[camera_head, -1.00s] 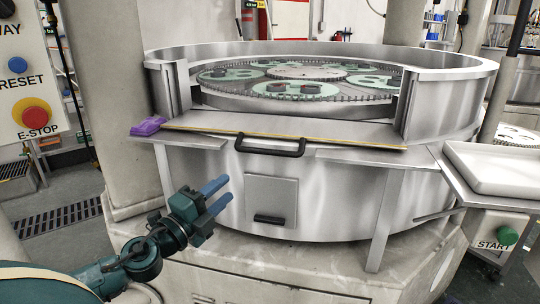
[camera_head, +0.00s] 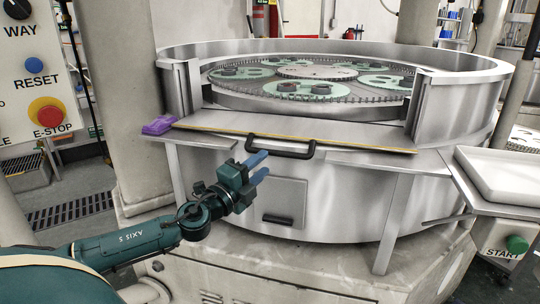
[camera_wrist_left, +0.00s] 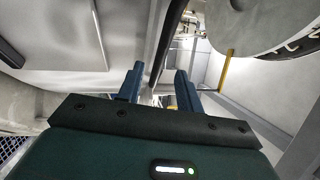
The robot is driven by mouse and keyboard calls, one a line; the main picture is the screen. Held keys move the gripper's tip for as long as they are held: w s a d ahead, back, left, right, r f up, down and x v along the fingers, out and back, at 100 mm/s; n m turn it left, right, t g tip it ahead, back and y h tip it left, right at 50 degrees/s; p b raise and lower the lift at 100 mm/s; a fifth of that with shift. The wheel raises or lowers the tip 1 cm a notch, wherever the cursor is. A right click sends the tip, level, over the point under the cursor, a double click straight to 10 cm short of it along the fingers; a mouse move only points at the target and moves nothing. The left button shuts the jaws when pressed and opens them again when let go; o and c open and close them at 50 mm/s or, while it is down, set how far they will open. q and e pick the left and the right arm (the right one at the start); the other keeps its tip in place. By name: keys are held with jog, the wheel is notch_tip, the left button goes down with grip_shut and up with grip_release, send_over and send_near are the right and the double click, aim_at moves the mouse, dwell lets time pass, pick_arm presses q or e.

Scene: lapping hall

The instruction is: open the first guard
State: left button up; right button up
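The guard (camera_head: 225,122) is a grey metal panel with a yellow strip at the front opening of the round lapping machine. Its black bar handle (camera_head: 281,150) is on the front edge. My left gripper (camera_head: 259,166) is in front of the machine, just below and left of the handle. Its blue fingers are apart with nothing held; they also show parted in the left wrist view (camera_wrist_left: 158,82). My right gripper is not in view.
A purple object (camera_head: 159,125) lies at the left end of the ledge. A lower hatch (camera_head: 284,197) with a small dark handle is below the guard. A white tray (camera_head: 497,175) stands at the right. A control panel with an E-STOP button (camera_head: 50,113) is at the left.

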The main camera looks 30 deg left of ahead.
aim_at(274, 154)
pick_arm(q)
jog(key=shift+p+x, duration=0.5)
jog(key=shift+x, duration=1.6)
grip_shut()
